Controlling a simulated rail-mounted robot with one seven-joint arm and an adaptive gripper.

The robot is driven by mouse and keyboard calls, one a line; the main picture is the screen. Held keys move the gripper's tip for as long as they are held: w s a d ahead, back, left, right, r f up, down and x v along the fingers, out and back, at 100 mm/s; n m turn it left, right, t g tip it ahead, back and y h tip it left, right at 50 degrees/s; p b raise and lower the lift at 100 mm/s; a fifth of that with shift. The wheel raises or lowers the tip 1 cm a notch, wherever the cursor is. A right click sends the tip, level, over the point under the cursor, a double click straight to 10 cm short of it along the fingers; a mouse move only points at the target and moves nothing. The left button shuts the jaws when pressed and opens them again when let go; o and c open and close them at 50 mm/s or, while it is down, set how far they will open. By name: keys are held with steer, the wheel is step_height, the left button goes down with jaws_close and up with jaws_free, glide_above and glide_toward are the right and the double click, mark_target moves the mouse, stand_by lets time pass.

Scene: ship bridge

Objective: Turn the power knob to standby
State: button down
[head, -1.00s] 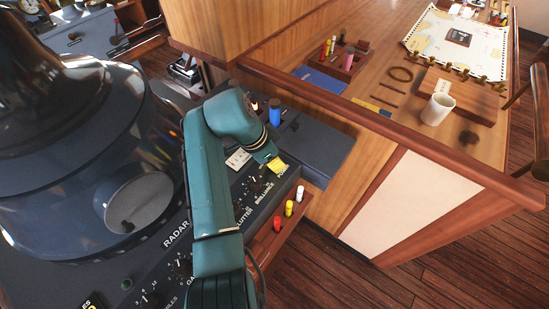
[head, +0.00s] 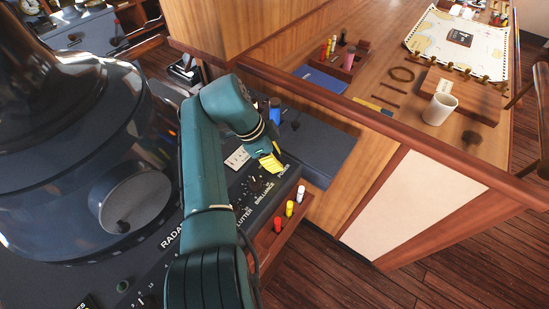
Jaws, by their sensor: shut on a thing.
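My gripper (head: 270,164), with yellow fingertips, is at the far end of the radar panel, right beside the POWER label (head: 284,171). It is shut at the spot where the power knob sits. The knob is hidden behind the fingertips and the wrist, so its pointer and setting cannot be seen. The BRILLIANCE knob (head: 257,186) shows uncovered, just nearer along the same panel.
A small shelf with red, yellow and white markers (head: 289,209) runs along the panel's right side. A blue cylinder (head: 275,110) stands behind my wrist. A wooden partition rail (head: 400,135) separates the chart table with its white mug (head: 439,109).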

steer(key=shift+d+f, duration=0.1)
steer(key=c, duration=0.8)
jaws_free()
steer(key=v, duration=1.2)
